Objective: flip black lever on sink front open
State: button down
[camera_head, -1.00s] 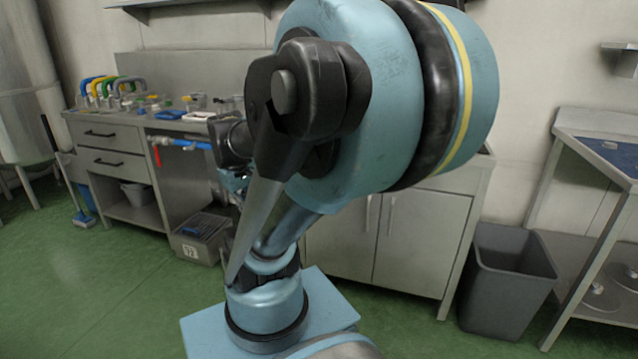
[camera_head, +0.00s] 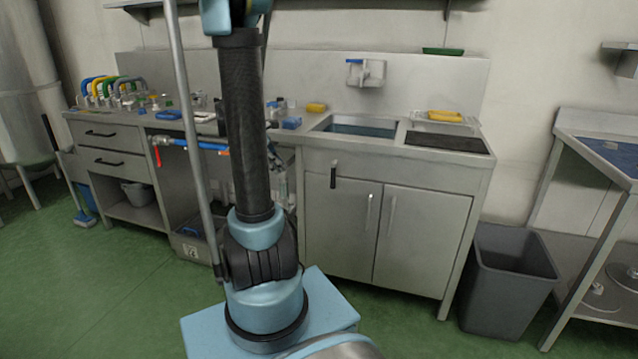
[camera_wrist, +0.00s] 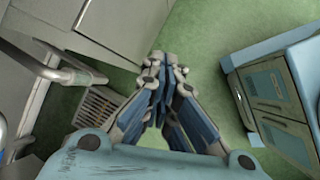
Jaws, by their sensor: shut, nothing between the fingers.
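The black lever (camera_head: 333,174) is a small dark handle on the sink's grey front, in the upper left part of the cabinet (camera_head: 335,230). It points downward. The sink basin (camera_head: 362,130) is above it, in the worktop. In the wrist view my gripper (camera_wrist: 163,68) is shut with nothing between its blue-padded fingers, over green floor. The lever cannot be made out in that view. In the head view my arm stands upright left of the lever, and I cannot clearly make out my gripper there.
A blue pipe with a red handle (camera_head: 157,156) runs under the worktop at left. A grey crate (camera_wrist: 98,108) stands on the floor beneath. A grey bin (camera_head: 508,285) stands right of the cabinet, beside a table (camera_head: 590,150).

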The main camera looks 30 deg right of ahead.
aim_at(333, 176)
jog(key=w+d+f+n+g+h, duration=0.1)
jog(key=w+d+f+n+h, duration=0.1)
jog(key=w+d, duration=0.4)
notch_tip(333, 176, down, 2)
jog(key=d+n, duration=0.1)
jog(key=d, duration=0.1)
jog(key=shift+d+f+g, duration=0.15)
jog(key=shift+d+g, duration=0.15)
jog(key=shift+g, duration=0.1)
jog(key=shift+s+d+r+x, duration=0.15)
jog(key=shift+d+r+x, duration=0.2)
jog(key=shift+x, duration=1.8)
jog(key=shift+s+d+r+x, duration=0.1)
jog(key=shift+d+r+x, duration=0.2)
jog(key=shift+x, duration=1.8)
jog(key=shift+s+d+r+x, duration=0.15)
jog(key=shift+d+r+x, duration=0.2)
jog(key=shift+x, duration=1.8)
jog(key=shift+a, duration=0.1)
